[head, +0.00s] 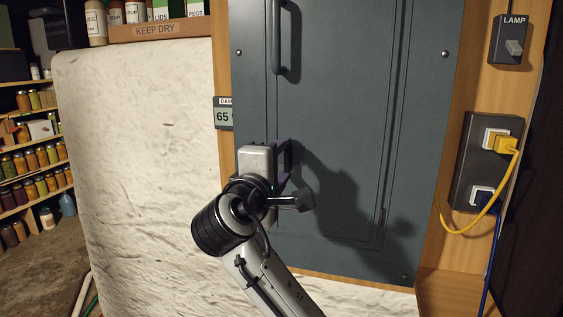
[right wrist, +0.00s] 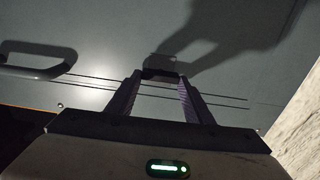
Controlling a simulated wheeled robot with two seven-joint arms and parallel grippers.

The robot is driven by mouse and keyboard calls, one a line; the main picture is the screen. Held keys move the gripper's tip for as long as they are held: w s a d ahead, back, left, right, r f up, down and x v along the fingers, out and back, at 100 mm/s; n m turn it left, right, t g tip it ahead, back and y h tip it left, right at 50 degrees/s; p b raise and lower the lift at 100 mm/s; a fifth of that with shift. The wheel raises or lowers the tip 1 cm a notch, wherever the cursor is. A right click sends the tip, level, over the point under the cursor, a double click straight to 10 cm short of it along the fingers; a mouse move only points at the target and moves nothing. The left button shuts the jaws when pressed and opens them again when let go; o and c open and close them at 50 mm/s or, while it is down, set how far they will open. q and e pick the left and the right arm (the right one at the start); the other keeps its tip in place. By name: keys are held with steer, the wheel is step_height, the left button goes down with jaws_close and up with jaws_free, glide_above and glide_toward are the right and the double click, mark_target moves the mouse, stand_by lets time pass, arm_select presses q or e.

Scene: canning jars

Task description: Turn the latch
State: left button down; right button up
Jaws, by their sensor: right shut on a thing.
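A grey metal cabinet door (head: 345,110) fills the middle of the head view, with a long bar handle (head: 276,38) near its upper left. My right gripper (head: 287,156) is at the left part of the door, below that handle. In the right wrist view, its two purple-grey fingers reach to the door and are shut on a small dark piece, the latch (right wrist: 160,73). In the head view the gripper and wrist cover most of the latch, so I cannot tell its angle. The bar handle also shows in the right wrist view (right wrist: 40,60). My left gripper is out of view.
A small gauge reading 65 (head: 223,116) is left of the door. On the right are a lamp switch (head: 510,46) and an outlet box with a yellow plug (head: 505,143) and blue cord. Shelves of jars (head: 35,160) stand far left, past a rough white wall (head: 140,150).

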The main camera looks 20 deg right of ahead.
steer(key=o, duration=1.1)
steer(key=shift+c, duration=0.2)
steer(key=b+v, duration=0.2)
steer(key=v, duration=0.8)
steer(key=shift+s+a, duration=0.1)
steer(key=shift+a, duration=0.05)
